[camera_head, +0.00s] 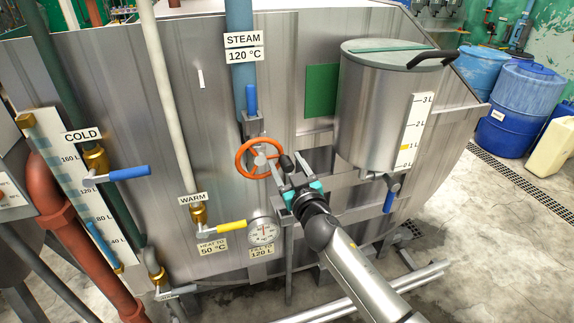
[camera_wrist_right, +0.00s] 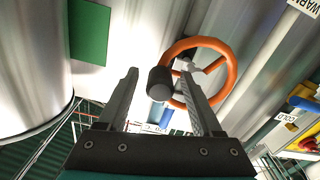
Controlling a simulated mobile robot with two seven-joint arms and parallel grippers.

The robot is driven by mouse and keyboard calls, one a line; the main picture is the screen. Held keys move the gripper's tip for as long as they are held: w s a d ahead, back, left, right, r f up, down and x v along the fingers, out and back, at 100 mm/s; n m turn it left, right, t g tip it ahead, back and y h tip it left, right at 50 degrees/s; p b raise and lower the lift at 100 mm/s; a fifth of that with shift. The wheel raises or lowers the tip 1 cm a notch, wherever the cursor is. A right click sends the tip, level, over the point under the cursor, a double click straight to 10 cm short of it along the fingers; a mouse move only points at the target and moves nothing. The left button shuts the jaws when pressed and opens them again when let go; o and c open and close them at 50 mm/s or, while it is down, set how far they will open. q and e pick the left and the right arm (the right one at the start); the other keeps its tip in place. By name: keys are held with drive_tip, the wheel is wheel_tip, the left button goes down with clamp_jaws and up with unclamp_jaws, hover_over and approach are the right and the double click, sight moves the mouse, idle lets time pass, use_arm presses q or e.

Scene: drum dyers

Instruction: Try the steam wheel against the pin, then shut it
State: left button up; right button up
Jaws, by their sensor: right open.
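The orange steam wheel (camera_head: 240,165) sits on the valve below the blue steam pipe (camera_head: 240,60), under the STEAM 120 °C sign (camera_head: 243,47). A dark knob (camera_head: 286,163) sticks out from the wheel's right side. My right gripper (camera_head: 281,172) is open at this knob. In the right wrist view the wheel's rim (camera_wrist_right: 232,72) is behind my fingers, and the knob (camera_wrist_right: 160,84) shows between the two open fingertips (camera_wrist_right: 160,76); I cannot tell whether they touch it. I cannot make out the pin. My left gripper is out of view.
A steel measuring drum (camera_head: 375,110) stands close to the right of the wheel. A blue lever (camera_head: 251,98) is just above it; a yellow-handled WARM valve (camera_head: 231,226) and a round gauge (camera_head: 262,231) are below. A blue COLD lever (camera_head: 130,173) is at left.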

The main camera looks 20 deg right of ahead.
clamp_jaws()
idle(0.6)
idle(0.9)
